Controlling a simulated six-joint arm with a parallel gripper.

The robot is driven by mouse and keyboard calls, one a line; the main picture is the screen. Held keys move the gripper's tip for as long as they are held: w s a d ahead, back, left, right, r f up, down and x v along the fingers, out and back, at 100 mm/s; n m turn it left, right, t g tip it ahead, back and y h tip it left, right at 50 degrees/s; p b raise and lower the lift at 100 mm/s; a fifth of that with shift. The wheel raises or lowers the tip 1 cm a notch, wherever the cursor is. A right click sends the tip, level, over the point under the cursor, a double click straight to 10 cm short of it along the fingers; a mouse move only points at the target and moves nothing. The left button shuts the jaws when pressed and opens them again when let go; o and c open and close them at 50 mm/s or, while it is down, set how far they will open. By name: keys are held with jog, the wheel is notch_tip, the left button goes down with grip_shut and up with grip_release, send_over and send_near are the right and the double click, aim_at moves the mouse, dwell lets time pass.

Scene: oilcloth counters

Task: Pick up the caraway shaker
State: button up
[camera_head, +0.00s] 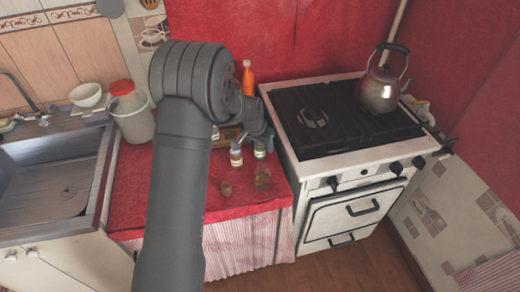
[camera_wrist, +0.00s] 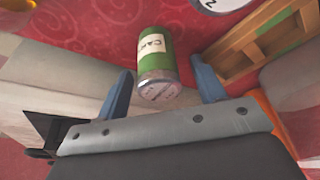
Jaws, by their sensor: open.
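The caraway shaker (camera_wrist: 157,56) is a small green cylinder in the wrist view, with a pale label whose first letters show and a greyish perforated cap. In the head view, a small shaker with green on it (camera_head: 260,151) stands on the red counter just below my gripper (camera_head: 262,138); it looks like the same one. In the wrist view my gripper (camera_wrist: 162,72) is open, with one blue-grey finger on each side of the shaker's cap end. I see gaps between the fingers and the shaker. My arm hides part of the counter in the head view.
Another shaker (camera_head: 236,156) stands close to the left. A wooden box (camera_wrist: 258,42) is near the right finger. Small jars (camera_head: 263,181) stand in front, an orange bottle (camera_head: 248,77) behind. The stove (camera_head: 318,150) edges the counter on the right.

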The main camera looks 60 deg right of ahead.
jog(key=shift+d+f, duration=0.15)
jog(key=shift+f, duration=0.2)
jog(key=shift+c, duration=0.2)
jog(key=c, duration=1)
jog(key=shift+c, duration=0.2)
jog(key=shift+r, duration=0.15)
